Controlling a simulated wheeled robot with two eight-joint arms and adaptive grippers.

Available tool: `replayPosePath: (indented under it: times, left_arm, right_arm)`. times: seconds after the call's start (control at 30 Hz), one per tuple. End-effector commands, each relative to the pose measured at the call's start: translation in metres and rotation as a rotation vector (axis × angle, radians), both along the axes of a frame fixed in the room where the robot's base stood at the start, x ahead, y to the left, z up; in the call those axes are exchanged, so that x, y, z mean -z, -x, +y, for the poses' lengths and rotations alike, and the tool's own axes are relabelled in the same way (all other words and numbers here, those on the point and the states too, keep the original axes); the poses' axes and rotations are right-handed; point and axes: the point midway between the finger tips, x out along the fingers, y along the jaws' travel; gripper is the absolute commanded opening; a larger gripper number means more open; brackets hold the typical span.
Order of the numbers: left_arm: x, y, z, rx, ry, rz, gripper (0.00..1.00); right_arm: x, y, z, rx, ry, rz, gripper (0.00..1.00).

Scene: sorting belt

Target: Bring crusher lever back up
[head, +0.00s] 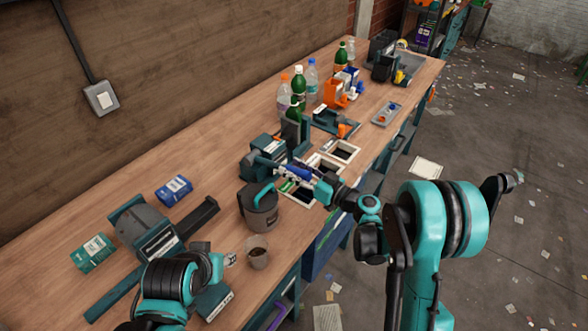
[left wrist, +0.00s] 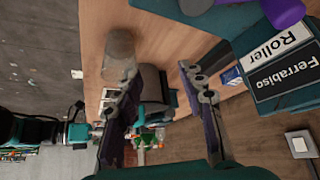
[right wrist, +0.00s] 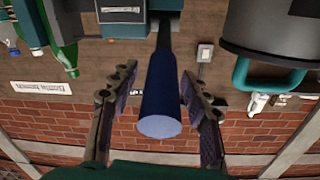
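The crusher (head: 262,157) is a teal and dark machine on the bench. Its lever has a blue handle (head: 298,171), which lies low and roughly level. In the right wrist view, the blue handle (right wrist: 160,105) fills the space between the fingers of my right gripper (right wrist: 158,85), with its round end towards the camera. The fingers stand on both sides of it with small gaps and do not grip it. My left gripper (left wrist: 155,80) is open and empty over the near part of the bench.
A grey jug (head: 259,208) with a teal handle and a clear cup (head: 257,255) stand near the crusher. White-rimmed bins (head: 345,150) are set into the bench edge. Bottles (head: 299,90) stand behind. A machine labelled Roller (left wrist: 290,40) is close to my left gripper.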

Motion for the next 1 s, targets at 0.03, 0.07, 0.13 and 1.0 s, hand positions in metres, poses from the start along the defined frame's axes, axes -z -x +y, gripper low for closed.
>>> replayPosePath:
  times: [0.03,0.07,0.13,1.0]
  left_arm:
    - [0.000,0.000,0.000,0.000,0.000,0.000,0.40]
    - [0.000,0.000,0.000,0.000,0.000,0.000,0.40]
    - [0.000,0.000,0.000,0.000,0.000,0.000,0.40]
    - [-0.097,0.000,0.000,0.000,0.000,0.000,0.40]
  right_arm:
    - [0.000,0.000,0.000,0.000,0.000,0.000,0.32]
    - [0.000,0.000,0.000,0.000,0.000,0.000,0.24]
    - [0.000,0.000,0.000,0.000,0.000,0.000,0.06]
    - [-0.072,-0.017,0.024,-0.002,0.297,0.212,0.00]
